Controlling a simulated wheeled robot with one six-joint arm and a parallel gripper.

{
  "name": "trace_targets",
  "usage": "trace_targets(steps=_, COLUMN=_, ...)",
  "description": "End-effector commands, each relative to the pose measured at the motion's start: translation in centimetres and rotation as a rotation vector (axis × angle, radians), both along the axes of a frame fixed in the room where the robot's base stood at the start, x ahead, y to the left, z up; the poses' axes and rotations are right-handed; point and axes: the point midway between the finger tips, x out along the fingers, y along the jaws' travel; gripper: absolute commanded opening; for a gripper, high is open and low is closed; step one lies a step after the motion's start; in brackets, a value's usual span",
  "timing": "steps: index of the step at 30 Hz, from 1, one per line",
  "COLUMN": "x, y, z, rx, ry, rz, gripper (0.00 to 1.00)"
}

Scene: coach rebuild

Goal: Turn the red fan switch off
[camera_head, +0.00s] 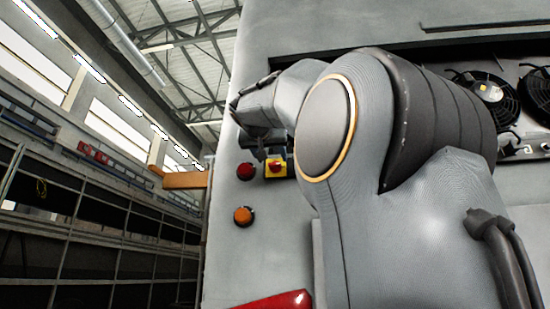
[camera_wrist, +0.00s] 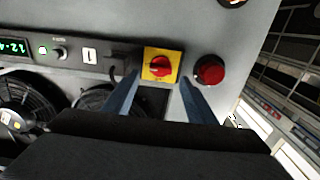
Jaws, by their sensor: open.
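The red fan switch (camera_wrist: 160,66) is a round red knob on a square yellow plate on the grey panel. In the wrist view its grip bar looks roughly crosswise, and small marks on the plate are too small to read. It also shows in the head view (camera_head: 276,170), just below the end of my arm. My gripper (camera_wrist: 158,80) is open and empty, with its two blue-grey fingers pointing at the panel on either side of the lower part of the plate. I cannot tell whether the fingertips touch anything.
A round red button (camera_wrist: 210,69) sits close beside the switch. An orange button (camera_head: 243,216) is lower on the panel. Dark fans (camera_wrist: 22,112) and a strip with a green display (camera_wrist: 14,46) are on the other side. My arm covers much of the panel in the head view.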

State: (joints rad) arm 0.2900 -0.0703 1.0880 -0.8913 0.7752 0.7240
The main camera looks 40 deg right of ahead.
Motion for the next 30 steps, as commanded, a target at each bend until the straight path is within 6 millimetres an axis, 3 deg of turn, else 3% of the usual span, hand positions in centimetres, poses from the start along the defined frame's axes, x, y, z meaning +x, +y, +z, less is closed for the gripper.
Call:
trace_targets(steps=9, x=2.5, y=-2.9, z=0.2, rx=0.000, ry=0.001, rz=0.000, gripper=0.52)
trace_targets(steps=21, x=3.0, y=-3.4, z=0.0, rx=0.001, ry=0.001, rz=0.001, gripper=0.52)
trace_targets(steps=28, x=3.0, y=-3.4, z=0.0, rx=0.001, ry=0.001, rz=0.002, gripper=0.14)
trace_targets(steps=30, x=3.0, y=-3.7, z=0.0, rx=0.000, ry=0.001, rz=0.001, gripper=0.10)
